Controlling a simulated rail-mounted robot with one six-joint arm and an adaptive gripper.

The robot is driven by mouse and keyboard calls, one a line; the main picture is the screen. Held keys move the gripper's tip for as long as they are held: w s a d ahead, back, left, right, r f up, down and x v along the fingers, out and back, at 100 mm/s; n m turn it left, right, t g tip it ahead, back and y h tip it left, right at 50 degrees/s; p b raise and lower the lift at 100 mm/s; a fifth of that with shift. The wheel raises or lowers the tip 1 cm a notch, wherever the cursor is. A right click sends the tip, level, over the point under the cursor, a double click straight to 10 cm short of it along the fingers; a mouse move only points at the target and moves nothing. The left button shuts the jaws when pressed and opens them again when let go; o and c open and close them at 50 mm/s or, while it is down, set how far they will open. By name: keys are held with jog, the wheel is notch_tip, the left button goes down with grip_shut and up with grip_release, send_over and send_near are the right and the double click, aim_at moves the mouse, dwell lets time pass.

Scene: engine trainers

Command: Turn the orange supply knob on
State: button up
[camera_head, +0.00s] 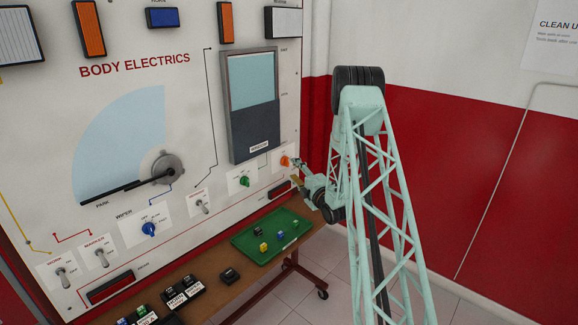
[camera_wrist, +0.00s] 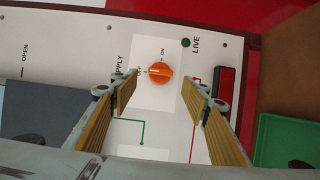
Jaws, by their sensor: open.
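The orange supply knob (camera_head: 285,161) is on the right side of the white Body Electrics panel (camera_head: 120,75), on a small white plate. In the wrist view the orange knob (camera_wrist: 160,74) sits between and beyond my fingertips, with its white mark pointing left toward the OFF label; ON is printed above it. My gripper (camera_wrist: 157,88) is open, one finger on each side of the knob. The fingers appear apart from it. In the head view my gripper (camera_head: 298,168) is small and close to the knob at the panel's right edge.
A dark LIVE lamp (camera_wrist: 185,43) and a red block (camera_wrist: 227,85) are beside the knob. A green knob (camera_head: 244,181) and blue knob (camera_head: 149,229) are further left. A green tray (camera_head: 248,243) with small blocks lies on the bench below. A red-and-white wall is behind.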

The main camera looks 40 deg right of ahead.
aim_at(288, 163)
jog(key=shift+x, duration=3.3)
jog(key=c, duration=0.9)
